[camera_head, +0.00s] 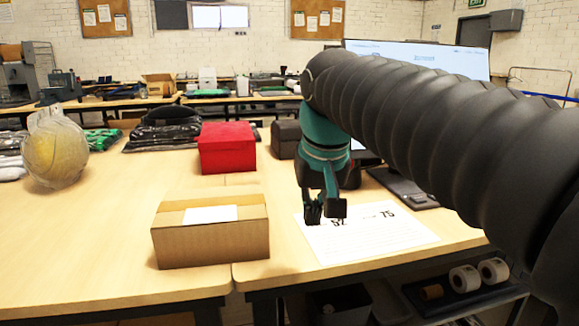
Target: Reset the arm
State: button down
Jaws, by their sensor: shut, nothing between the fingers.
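My gripper (325,208) hangs at the end of my dark, ribbed arm, which comes in from the right side of the view. It points down over a white printed sheet (375,236) on the table, to the right of a cardboard box (208,242). The fingers are shut and hold nothing. The gap between the fingertips and the sheet is hard to judge. Part of the sheet's print is hidden behind the gripper.
A red box (227,147) and a dark case (285,138) stand behind the cardboard box. A yellow wrapped item (56,152) and bagged clothes (165,135) lie at left. A monitor (450,55) stands behind my arm. The front left of the table (80,260) is clear.

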jog(key=s+d+f+t, duration=0.1)
jog(key=s+d+f, duration=0.5)
jog(key=f, duration=0.3)
jog(key=s+d+f+m, duration=0.1)
jog(key=s+d+f, duration=0.5)
jog(key=s+f, duration=0.3)
jog(key=shift+f+m+t+h, duration=0.2)
jog(key=shift+m+t+h, duration=0.1)
jog(key=shift+t+h, duration=0.1)
